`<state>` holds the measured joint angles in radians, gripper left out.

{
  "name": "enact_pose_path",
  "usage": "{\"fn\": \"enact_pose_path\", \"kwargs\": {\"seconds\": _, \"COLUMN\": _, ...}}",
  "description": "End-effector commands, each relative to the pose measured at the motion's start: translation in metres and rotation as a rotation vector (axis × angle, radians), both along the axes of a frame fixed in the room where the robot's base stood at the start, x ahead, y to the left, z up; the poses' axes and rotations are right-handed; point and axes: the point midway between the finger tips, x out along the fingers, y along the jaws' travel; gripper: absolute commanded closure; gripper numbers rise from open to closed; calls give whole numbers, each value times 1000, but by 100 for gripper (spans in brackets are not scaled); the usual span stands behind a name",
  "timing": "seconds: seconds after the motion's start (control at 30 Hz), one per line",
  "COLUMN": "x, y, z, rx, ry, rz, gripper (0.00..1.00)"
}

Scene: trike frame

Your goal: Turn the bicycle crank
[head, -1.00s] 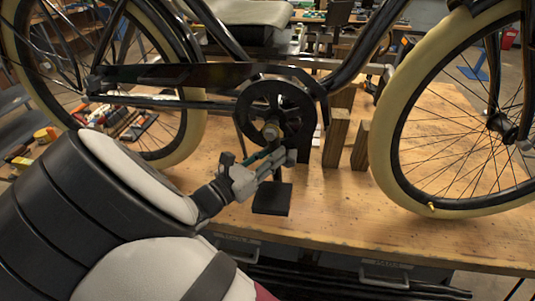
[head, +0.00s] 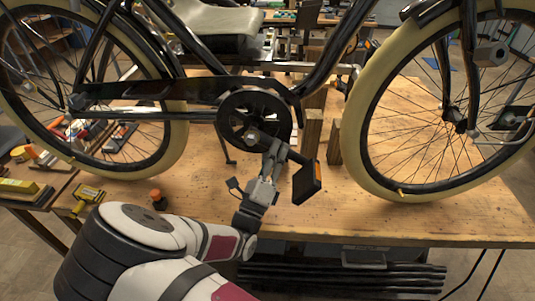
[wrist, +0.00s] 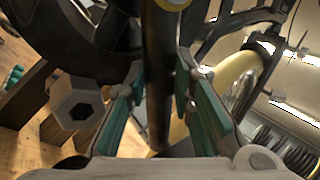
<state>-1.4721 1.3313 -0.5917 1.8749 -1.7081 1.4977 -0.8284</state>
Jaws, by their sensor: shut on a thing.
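The black bicycle's crank has a dark round chainring (head: 232,117) in the middle of the head view. Its crank arm (head: 292,156) slopes down and right to a black pedal (head: 307,184) with an orange reflector. My gripper (head: 270,158) reaches up from below, just left of the pedal. In the wrist view, the dark crank arm (wrist: 160,75) runs between my gripper's green-padded fingers (wrist: 164,105), which are shut on it. The exact finger contact is partly hidden in the head view.
The bicycle stands over a wooden workbench (head: 400,220). Wooden blocks (head: 333,140) stand right of the crank, before the cream-tyred front wheel (head: 378,175). Tools (head: 110,140) lie around the rear wheel. Bare bench top lies below and right of the pedal.

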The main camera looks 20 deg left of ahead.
Motion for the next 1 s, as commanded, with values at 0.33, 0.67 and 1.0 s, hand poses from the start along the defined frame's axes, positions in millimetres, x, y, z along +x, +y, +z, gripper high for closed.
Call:
{"fn": "enact_pose_path", "kwargs": {"seconds": 0.33, "x": 0, "y": -12, "z": 22, "rx": -306, "ry": -74, "rz": 0, "gripper": 100}}
{"fn": "enact_pose_path", "kwargs": {"seconds": 0.67, "x": 2, "y": -15, "z": 35, "rx": -490, "ry": -119, "rz": 0, "gripper": 100}}
{"fn": "enact_pose_path", "kwargs": {"seconds": 1.0, "x": 3, "y": -15, "z": 39, "rx": -554, "ry": -136, "rz": 1, "gripper": 100}}
